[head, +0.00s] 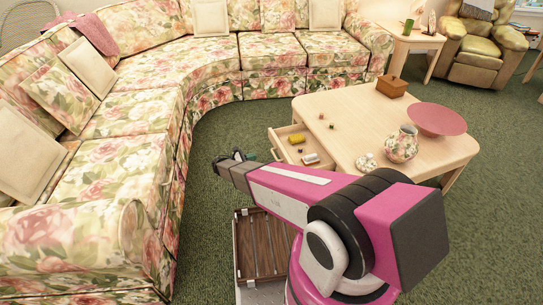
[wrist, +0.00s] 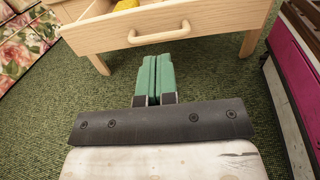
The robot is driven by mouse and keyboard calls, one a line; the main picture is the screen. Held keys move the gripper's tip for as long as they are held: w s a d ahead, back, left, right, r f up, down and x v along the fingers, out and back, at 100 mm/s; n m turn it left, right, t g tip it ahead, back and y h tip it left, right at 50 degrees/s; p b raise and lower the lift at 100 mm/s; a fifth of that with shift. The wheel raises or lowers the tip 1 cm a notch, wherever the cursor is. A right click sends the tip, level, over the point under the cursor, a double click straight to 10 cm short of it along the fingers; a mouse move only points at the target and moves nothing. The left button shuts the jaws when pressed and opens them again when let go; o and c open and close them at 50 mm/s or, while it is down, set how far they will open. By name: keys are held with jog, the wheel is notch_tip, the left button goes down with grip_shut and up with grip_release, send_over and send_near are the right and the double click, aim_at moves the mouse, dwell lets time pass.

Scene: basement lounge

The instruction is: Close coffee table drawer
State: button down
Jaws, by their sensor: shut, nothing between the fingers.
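The light wood coffee table (head: 380,120) stands right of the sofa in the head view. I cannot tell whether the fingertips touch the wood. In the head view my gripper (head: 228,158) is partly hidden by my arm, left of the drawer.
A floral sectional sofa (head: 120,110) curves along the left and back, leaving a strip of green carpet (head: 225,115) beside the drawer. A wooden box (head: 391,87), a pink bowl (head: 437,119) and a floral vase (head: 401,145) stand on the table. An armchair (head: 480,48) is at back right.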

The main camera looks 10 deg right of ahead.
aim_at(281, 150)
jog(key=x, duration=1.3)
jog(key=shift+w+d, duration=0.1)
jog(key=shift+d, duration=0.3)
jog(key=x, duration=1.9)
jog(key=shift+a, duration=0.15)
